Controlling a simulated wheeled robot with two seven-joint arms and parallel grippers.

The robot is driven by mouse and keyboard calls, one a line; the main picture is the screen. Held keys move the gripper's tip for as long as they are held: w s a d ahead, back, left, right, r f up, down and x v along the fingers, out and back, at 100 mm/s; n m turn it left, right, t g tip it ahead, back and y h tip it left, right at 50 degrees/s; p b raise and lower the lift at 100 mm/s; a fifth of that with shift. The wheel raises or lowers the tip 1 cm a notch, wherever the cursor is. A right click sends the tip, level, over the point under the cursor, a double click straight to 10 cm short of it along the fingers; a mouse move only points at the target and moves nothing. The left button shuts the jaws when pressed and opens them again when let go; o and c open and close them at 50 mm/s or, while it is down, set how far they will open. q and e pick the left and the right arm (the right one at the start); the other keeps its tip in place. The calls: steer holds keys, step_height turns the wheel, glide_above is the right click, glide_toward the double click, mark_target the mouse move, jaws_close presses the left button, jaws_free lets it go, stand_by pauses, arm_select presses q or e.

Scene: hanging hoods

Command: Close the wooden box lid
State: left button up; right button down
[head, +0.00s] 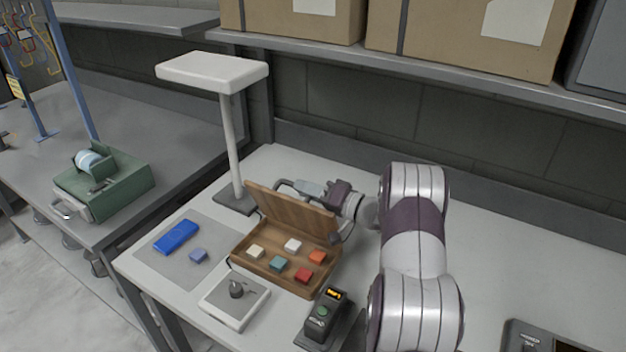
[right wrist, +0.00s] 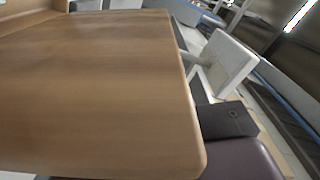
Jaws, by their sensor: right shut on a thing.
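The wooden box (head: 250,262) stands on the white table with its lid (head: 290,210) raised and leaning up from the back edge. Inside lie several small blocks in white, teal, orange and red. My right gripper (head: 308,188) is behind the raised lid, at its upper edge, and is shut on it; the fingertips are partly hidden. In the right wrist view the lid (right wrist: 90,90) fills most of the picture, very close to the camera. My left gripper is not in view.
A white lamp (head: 212,72) stands behind the box at left. A blue case (head: 176,237) and a small blue block (head: 198,256) lie on a grey mat. A joystick unit (head: 236,300) and a dark handheld device (head: 322,316) stand in front. The table at right is mostly clear.

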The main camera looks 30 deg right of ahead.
steer(key=shift+s+a+f+p, duration=0.3)
steer(key=shift+s+a+p, duration=0.05)
steer(key=shift+a, duration=0.3)
steer(key=c, duration=1.1)
jaws_free()
steer(key=shift+d, duration=0.1)
steer(key=b+v, duration=0.2)
steer(key=v, duration=1)
steer(key=shift+s+d, duration=0.2)
steer(key=shift+s, duration=0.1)
